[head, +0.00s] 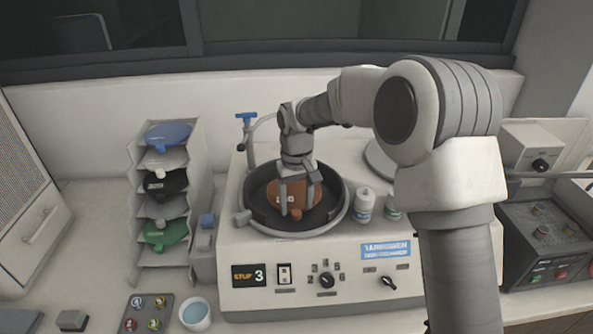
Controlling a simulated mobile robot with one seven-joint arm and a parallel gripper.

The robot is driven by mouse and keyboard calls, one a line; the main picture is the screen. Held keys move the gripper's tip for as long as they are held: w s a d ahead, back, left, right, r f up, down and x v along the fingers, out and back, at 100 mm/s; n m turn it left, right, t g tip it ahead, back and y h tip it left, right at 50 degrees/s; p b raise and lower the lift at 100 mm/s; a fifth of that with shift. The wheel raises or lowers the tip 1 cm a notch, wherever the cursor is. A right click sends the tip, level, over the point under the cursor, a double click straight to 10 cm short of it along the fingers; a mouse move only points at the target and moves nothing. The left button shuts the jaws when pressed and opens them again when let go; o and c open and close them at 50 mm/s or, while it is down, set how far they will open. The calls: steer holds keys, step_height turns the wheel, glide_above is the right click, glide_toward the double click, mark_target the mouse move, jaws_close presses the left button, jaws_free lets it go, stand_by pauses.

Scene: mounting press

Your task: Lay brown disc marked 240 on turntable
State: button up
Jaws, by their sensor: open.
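The brown disc (308,208) lies inside the round dark bowl of the machine, over the turntable; its printed marking is too small and partly covered to read surely. The bowl's rim (255,222) shows around it, and the turntable surface under the disc is hidden. My gripper (299,212) points down over the disc, with its two fingers apart. The fingertips are at or just above the disc; I cannot tell whether they touch it.
A rack (200,165) at the left holds several coloured discs. Small white bottles (364,206) stand right of the bowl. The machine's front panel (325,273) has a display and knobs.

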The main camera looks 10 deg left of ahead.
step_height(320, 180, up, 15)
steer(key=shift+r, duration=0.2)
steer(key=shift+d, duration=0.1)
steer(key=s+d+r+m+t, duration=0.2)
steer(key=s+d+r, duration=0.1)
steer(key=s+d, duration=0.4)
steer(key=s+d+r+m+t, duration=0.1)
steer(key=s+d+r, duration=0.35)
steer(key=d, duration=0.45)
steer(key=s+d+f+m+t, duration=0.1)
steer(key=s+d+f, duration=0.2)
steer(key=s, duration=0.4)
steer(key=s+d+f+m+t, duration=0.1)
steer(key=s+d+f+m, duration=0.1)
steer(key=s+d+f, duration=0.2)
steer(key=s+d+b, duration=0.1)
steer(key=s, duration=0.2)
steer(key=shift+s+d+t, duration=0.25)
steer(key=shift+s+t, duration=0.05)
steer(key=shift+s, duration=0.1)
